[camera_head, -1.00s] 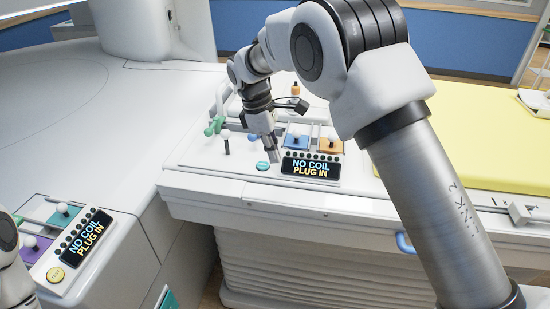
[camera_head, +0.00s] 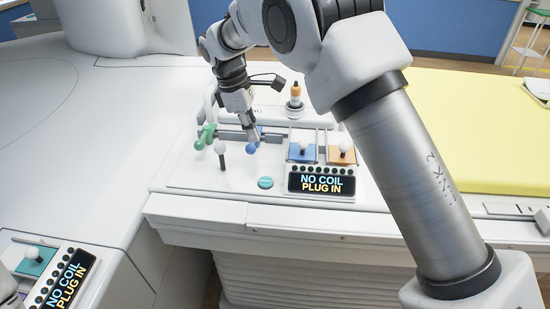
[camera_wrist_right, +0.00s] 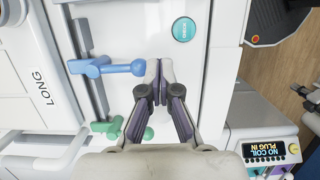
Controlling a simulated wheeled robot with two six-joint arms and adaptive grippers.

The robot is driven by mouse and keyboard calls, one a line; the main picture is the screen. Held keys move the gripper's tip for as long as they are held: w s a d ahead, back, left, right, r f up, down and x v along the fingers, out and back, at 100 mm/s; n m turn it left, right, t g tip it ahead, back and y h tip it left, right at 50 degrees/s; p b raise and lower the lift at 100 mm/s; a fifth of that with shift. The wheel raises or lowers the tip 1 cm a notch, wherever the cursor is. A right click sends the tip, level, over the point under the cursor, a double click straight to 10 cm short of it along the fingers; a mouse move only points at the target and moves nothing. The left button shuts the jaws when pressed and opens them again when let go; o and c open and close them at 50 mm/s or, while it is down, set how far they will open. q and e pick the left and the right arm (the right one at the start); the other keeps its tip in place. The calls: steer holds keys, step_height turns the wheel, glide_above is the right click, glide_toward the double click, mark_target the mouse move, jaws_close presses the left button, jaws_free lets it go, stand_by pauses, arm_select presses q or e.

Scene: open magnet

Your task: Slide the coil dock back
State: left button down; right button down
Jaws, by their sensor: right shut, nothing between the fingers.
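The coil dock panel (camera_head: 200,178) is on the near end of the patient table, with a display (camera_head: 321,182) reading "NO COIL PLUG IN". A blue ball-ended handle (camera_head: 252,148) and a green handle (camera_head: 205,137) stand at its left part. My right gripper (camera_head: 255,140) is shut and empty, pointing down close to the blue handle. In the right wrist view its fingertips (camera_wrist_right: 160,66) are just right of the blue ball (camera_wrist_right: 138,67); I cannot tell whether they touch. The green handle (camera_wrist_right: 106,128) lies lower there. My left gripper is out of view.
A white-knobbed black post (camera_head: 221,152) and a teal button (camera_head: 265,183) are nearby. Blue (camera_head: 301,151) and orange (camera_head: 341,153) knobbed plugs sit behind the display, and an orange bottle (camera_head: 296,92) stands farther back. A second display (camera_head: 68,280) is at lower left.

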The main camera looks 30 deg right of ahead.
mark_target(310, 159)
steer(key=x, duration=1)
steer(key=shift+w+f, duration=0.1)
steer(key=shift+f, duration=0.2)
steer(key=s+d, duration=0.2)
steer(key=d, duration=0.1)
steer(key=shift+s+d+r+p, duration=0.1)
steer(key=shift+d+r+p, duration=0.1)
steer(key=shift+p, duration=0.2)
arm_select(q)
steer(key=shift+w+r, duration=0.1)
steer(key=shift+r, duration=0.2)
arm_select(e)
steer(key=shift+a, duration=0.1)
